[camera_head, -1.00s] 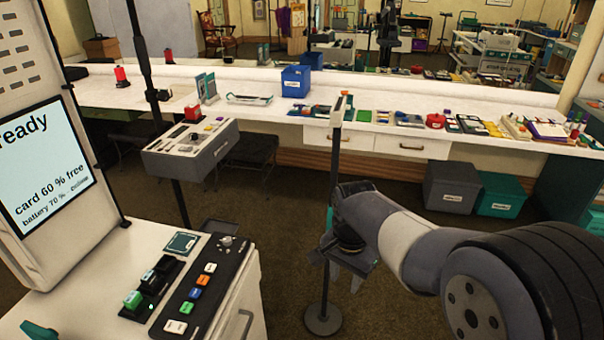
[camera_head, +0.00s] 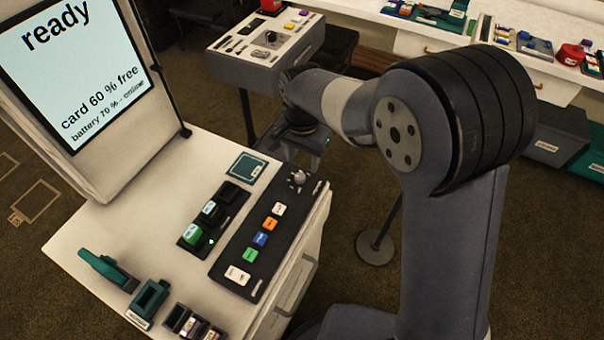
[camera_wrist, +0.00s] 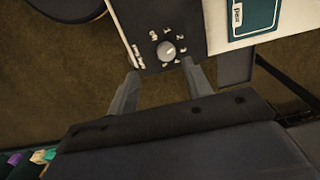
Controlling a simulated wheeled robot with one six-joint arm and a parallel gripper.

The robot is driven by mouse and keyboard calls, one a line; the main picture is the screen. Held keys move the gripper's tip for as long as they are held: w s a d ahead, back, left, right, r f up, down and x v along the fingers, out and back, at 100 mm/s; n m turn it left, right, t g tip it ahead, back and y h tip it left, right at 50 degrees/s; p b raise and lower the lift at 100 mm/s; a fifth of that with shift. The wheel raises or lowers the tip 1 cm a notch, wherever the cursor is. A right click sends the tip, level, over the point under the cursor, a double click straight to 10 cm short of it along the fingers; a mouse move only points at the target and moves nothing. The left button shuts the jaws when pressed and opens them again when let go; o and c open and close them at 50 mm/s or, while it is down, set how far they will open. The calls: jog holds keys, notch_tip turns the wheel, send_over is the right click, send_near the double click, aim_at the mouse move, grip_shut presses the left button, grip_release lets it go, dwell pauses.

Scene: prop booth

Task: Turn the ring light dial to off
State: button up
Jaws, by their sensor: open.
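The dial (camera_head: 297,177) is a small silver knob at the far end of a black control panel (camera_head: 228,269) on the white cabinet. In the wrist view the dial (camera_wrist: 166,50) is round and pale, with small white marks around it on the black panel (camera_wrist: 147,18). The marks are too small to read surely, and I cannot tell its setting. My gripper (camera_head: 302,155) is just beyond the panel's far end. In the wrist view my gripper (camera_wrist: 160,67) is open and empty; its fingertips point toward the dial, which lies just past them, apart from both.
Coloured buttons (camera_head: 260,239) run down the same panel. A black battery dock (camera_head: 211,216) and a teal square pad (camera_head: 246,167) are beside it. A screen (camera_head: 75,70) stands at left. A grey console (camera_head: 265,60) with its own knob stands behind my arm.

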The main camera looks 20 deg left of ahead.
aim_at(300, 176)
jog(key=f, duration=0.7)
jog(key=shift+w+a+f, duration=0.1)
jog(key=shift+w+a, duration=0.15)
jog(key=shift+a, duration=0.15)
jog(key=shift+c, duration=0.5)
jog(key=c, duration=0.9)
